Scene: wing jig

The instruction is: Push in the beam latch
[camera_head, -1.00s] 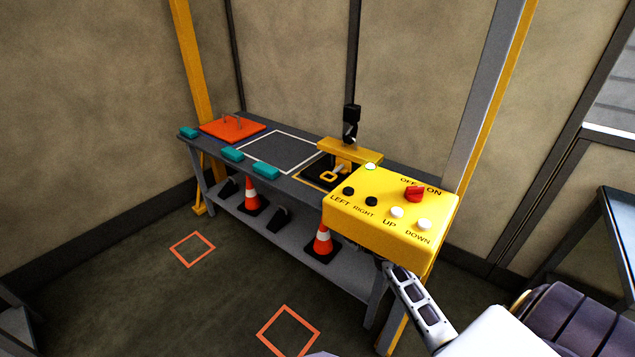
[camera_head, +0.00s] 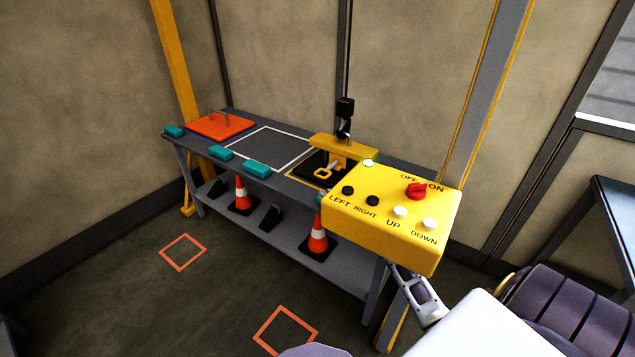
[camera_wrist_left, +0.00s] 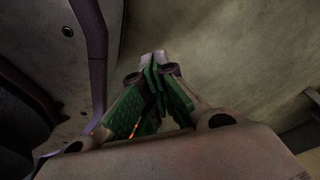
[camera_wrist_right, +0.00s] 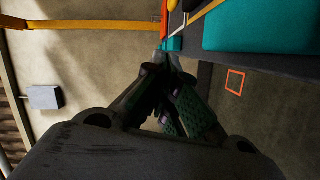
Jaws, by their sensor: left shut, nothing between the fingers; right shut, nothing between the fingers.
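A yellow beam (camera_head: 343,147) hangs under a black hook block (camera_head: 345,108) over the right part of the grey workbench (camera_head: 345,268). A yellow handle-like loop (camera_head: 322,172) shows below it; I cannot tell whether this is the latch. My right arm reaches up behind the yellow control box, which hides its gripper's fingertips in the head view. In the right wrist view my right gripper (camera_wrist_right: 165,65) is shut and empty, its tips in line with the bench edge. My left gripper (camera_wrist_left: 157,60) is shut and empty, pointing over bare floor or wall.
The yellow control box (camera_head: 385,232) with several buttons and a red switch (camera_head: 416,190) covers the bench's right part. Teal blocks (camera_head: 257,169) and an orange plate (camera_head: 220,125) lie on the bench. Traffic cones (camera_head: 317,236) stand on its lower shelf.

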